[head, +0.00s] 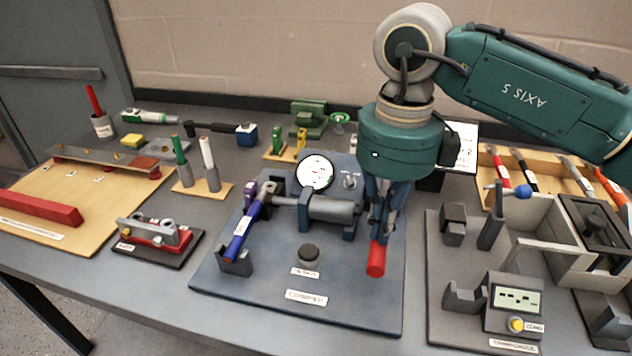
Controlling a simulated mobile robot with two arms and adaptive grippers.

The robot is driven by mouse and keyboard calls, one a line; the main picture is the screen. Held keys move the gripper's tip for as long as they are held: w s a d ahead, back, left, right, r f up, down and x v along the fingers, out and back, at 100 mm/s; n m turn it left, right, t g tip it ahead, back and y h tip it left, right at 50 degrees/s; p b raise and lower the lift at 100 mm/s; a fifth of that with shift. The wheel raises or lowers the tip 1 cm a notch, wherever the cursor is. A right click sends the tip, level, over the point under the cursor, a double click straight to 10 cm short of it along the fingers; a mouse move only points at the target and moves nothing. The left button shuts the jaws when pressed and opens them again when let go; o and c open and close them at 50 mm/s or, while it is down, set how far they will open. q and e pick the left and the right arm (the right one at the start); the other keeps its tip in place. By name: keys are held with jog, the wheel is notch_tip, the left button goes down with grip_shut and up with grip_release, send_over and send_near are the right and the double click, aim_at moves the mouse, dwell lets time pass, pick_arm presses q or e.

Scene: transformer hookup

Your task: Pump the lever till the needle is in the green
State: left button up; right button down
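The press unit stands on a blue base plate (350,312) with a round white gauge (314,172) at its back. A little green shows at the gauge's right edge; the needle is too small to read. A lever with a red grip (376,260) is at the unit's right end. My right gripper (381,236) comes down over it, its fingers closed around the lever just above the red end. They hide the upper part of the lever. A blue-handled bar (243,232) slants on the left, its lower end at a small bracket. My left gripper is not in view.
A dark round knob (309,255) sits at the plate's front. A grey plate with a meter box (512,302) and a blue-knobbed lever (522,192) stands close on the right. A red clamp fixture (154,237) is to the left. A tool tray (550,165) lies behind right.

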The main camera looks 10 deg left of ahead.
jog(key=shift+f, duration=0.6)
jog(key=shift+w+a+r+p, duration=0.1)
jog(key=shift+w+r+p, duration=0.05)
jog(key=shift+r+p, duration=0.35)
notch_tip(320, 180, up, 5)
jog(key=p, duration=0.3)
jog(key=shift+w+a+f, duration=0.1)
jog(key=shift+w+a, duration=0.05)
pick_arm(q)
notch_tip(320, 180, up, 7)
jog(key=p, duration=0.4)
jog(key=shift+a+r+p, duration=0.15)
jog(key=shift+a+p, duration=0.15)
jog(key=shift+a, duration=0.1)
pick_arm(e)
jog(key=r, duration=0.5)
jog(key=shift+w+r, duration=0.3)
jog(key=shift+r, duration=0.05)
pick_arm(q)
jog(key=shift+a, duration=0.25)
